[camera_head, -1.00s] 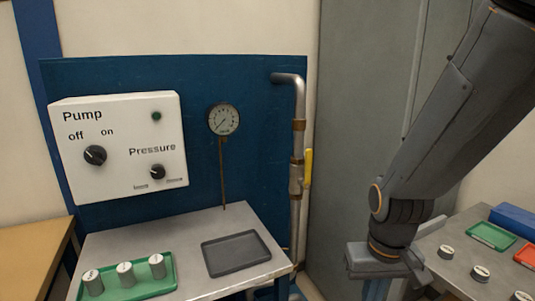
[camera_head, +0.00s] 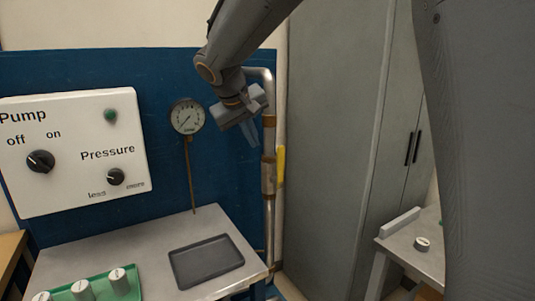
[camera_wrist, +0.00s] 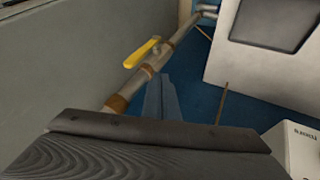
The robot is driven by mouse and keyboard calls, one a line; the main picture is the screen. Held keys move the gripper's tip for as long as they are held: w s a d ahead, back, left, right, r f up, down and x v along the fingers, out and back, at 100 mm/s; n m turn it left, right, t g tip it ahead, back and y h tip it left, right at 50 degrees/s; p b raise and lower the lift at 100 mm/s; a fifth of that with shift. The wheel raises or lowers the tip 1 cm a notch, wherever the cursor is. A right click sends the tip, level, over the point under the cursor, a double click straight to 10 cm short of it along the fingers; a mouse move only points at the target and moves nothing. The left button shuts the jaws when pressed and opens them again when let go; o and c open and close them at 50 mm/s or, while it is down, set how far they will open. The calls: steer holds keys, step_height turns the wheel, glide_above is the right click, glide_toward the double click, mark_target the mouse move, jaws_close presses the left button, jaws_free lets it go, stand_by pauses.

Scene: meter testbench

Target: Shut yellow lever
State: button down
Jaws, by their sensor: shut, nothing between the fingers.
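The yellow lever (camera_head: 281,166) sits on the valve of the vertical metal pipe (camera_head: 268,215), to the right of the gauge. In the head view it points up along the pipe. In the wrist view the yellow lever (camera_wrist: 141,53) lies beside the pipe (camera_wrist: 180,38), on its upper left side. My gripper (camera_head: 252,136) is in front of the blue panel, left of the pipe and a little above the lever. It is shut and empty, apart from the lever. The shut fingers also show in the wrist view (camera_wrist: 162,98).
The white pump box (camera_head: 75,150) and round gauge (camera_head: 188,116) are left of my gripper. A dark tray (camera_head: 206,262) and a green tray (camera_head: 135,272) with several weights are on the table below. A grey cabinet (camera_head: 335,130) stands right of the pipe.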

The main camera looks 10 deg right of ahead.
steer(key=p, duration=0.2)
glide_toward(280, 168)
steer(key=w+a+f, duration=0.2)
steer(key=a+f, duration=0.1)
steer(key=a, duration=0.1)
steer(key=shift+w+d+r+p, duration=0.1)
steer(key=shift+w+d+p, duration=0.15)
steer(key=shift+d, duration=0.45)
steer(key=shift+w+d+r+p, duration=0.2)
steer(key=shift+d+p, duration=0.2)
steer(key=shift+d, duration=0.25)
steer(key=shift+w+d+r+p, duration=0.1)
steer(key=shift+w+d+p, duration=0.15)
steer(key=shift+d, duration=0.45)
steer(key=shift+p, duration=0.3)
